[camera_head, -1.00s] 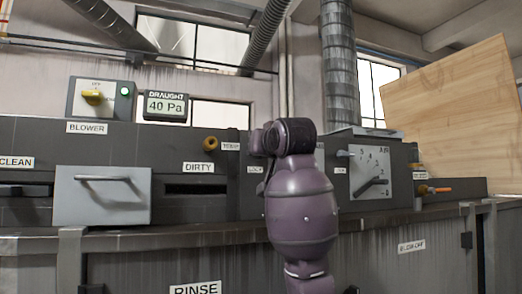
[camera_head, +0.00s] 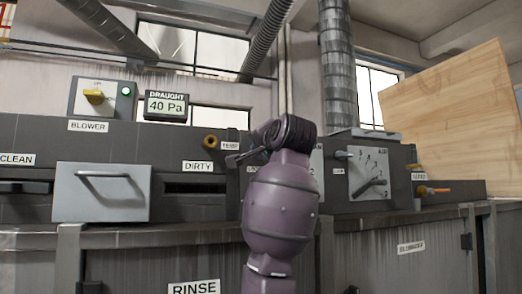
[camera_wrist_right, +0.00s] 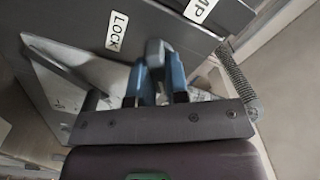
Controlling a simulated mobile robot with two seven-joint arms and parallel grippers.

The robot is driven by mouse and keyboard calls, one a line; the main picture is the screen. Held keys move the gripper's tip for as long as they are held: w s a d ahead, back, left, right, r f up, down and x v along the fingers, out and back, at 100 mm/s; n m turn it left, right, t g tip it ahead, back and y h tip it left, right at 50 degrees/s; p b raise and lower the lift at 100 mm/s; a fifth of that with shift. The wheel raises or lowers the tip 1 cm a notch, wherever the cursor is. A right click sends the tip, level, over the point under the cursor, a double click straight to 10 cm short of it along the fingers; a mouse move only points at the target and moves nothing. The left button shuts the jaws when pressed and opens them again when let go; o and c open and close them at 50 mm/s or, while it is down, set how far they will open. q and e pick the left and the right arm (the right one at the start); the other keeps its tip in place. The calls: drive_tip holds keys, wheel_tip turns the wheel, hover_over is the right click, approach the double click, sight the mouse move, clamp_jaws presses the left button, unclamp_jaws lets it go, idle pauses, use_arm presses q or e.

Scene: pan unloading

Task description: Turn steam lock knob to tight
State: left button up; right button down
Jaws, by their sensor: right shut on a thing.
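In the right wrist view a grey-blue knob (camera_wrist_right: 155,52) sits at the front of a dark panel, beside a "LOCK" label (camera_wrist_right: 117,32). My right gripper (camera_wrist_right: 157,80) has its two blue fingers closed on this knob, one on each side. In the head view my purple right arm stands before the panel, and its gripper (camera_head: 234,159) shows only as a thin dark part pointing left. The held knob is hidden there. I cannot tell its tight mark or its exact angle. My left gripper is not in view.
A dial plate with a pointer (camera_head: 369,174) is right of my arm, with another small grey-blue knob (camera_head: 343,155) beside it. A brass knob (camera_head: 210,142), grey drawer (camera_head: 101,192), blower switch (camera_head: 94,97) and draught display (camera_head: 166,106) are left. A wooden board (camera_head: 445,105) stands right.

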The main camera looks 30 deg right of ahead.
drive_tip(key=m, duration=0.4)
drive_tip(key=shift+f+m, duration=0.15)
drive_tip(key=shift+m, duration=1.45)
drive_tip(key=shift+d+p, duration=0.1)
drive_tip(key=shift+p, duration=0.2)
drive_tip(key=c, duration=1.1)
unclamp_jaws()
drive_tip(key=shift+s, duration=0.1)
drive_tip(key=shift+b+v, duration=1.3)
drive_tip(key=shift+v, duration=4.05)
